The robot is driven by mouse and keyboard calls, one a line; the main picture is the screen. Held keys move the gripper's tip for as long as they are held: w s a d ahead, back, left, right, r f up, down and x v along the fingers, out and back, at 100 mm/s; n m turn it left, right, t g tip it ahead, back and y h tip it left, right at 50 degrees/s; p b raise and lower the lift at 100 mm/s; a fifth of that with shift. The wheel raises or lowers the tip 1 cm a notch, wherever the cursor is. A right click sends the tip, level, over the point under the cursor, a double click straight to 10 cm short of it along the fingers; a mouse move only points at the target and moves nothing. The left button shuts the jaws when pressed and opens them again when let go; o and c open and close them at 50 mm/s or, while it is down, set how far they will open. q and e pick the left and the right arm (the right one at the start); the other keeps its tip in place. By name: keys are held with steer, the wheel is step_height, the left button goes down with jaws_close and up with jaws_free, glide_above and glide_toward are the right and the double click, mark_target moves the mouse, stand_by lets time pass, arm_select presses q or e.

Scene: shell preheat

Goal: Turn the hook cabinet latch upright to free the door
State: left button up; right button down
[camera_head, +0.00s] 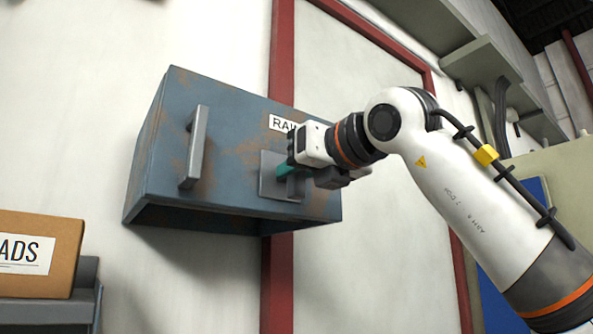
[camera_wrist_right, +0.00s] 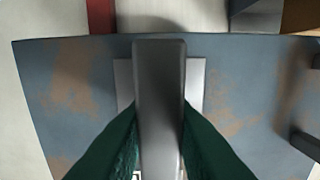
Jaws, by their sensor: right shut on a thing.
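The blue-grey, rust-marked cabinet (camera_head: 240,150) hangs on the wall with its door shut. Its latch sits on a grey square plate (camera_head: 268,189) at the door's right side. My right gripper (camera_head: 285,170) is at this plate and hides most of the latch in the head view. In the right wrist view the latch (camera_wrist_right: 160,75) is a thick grey bar running up and down the picture over the plate (camera_wrist_right: 196,80). The green fingers of my right gripper (camera_wrist_right: 160,140) are shut on it from both sides. My left gripper is not in view.
A grey bar handle (camera_head: 194,147) stands out from the door's left side. A white label (camera_head: 283,123) sits above the latch plate, partly hidden. A cardboard box (camera_head: 40,250) stands on a grey shelf at lower left. Red posts (camera_head: 278,280) run up the wall.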

steer(key=shift+f, duration=0.1)
steer(key=c, duration=1.3)
jaws_free()
steer(key=b+v, duration=0.4)
steer(key=v, duration=0.8)
steer(key=shift+b, duration=0.3)
